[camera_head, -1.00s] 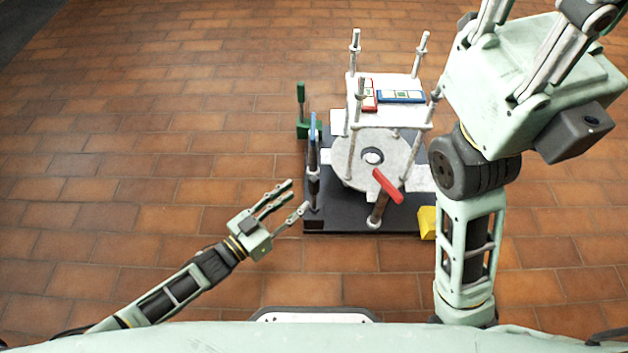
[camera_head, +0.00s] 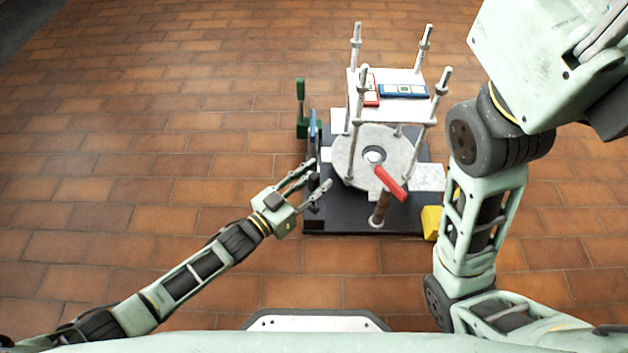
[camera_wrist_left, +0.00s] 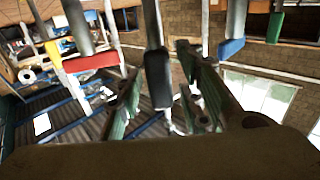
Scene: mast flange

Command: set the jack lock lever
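A pale frame with rods (camera_head: 390,108) stands on a dark base (camera_head: 345,218). A red handle (camera_head: 391,183) slants across its round grey disc. A blue-topped upright (camera_head: 313,125) and a green handle (camera_head: 300,92) stand at the left; I cannot tell which is the jack lock lever. My left gripper (camera_head: 320,177) is open at the base's left edge, its fingers overlapping the blue-topped upright's lower part. In the left wrist view, a dark cylinder (camera_wrist_left: 157,78) appears between the fingers; contact is unclear. My right gripper (camera_head: 550,60) is raised at upper right, its fingertips out of frame.
A yellow block (camera_head: 431,222) sits at the base's right front corner. Red- and blue-edged panels (camera_head: 403,91) lie on the frame's top. My right arm stands close to the base's right side. The tiled floor (camera_head: 150,130) left of the base is clear.

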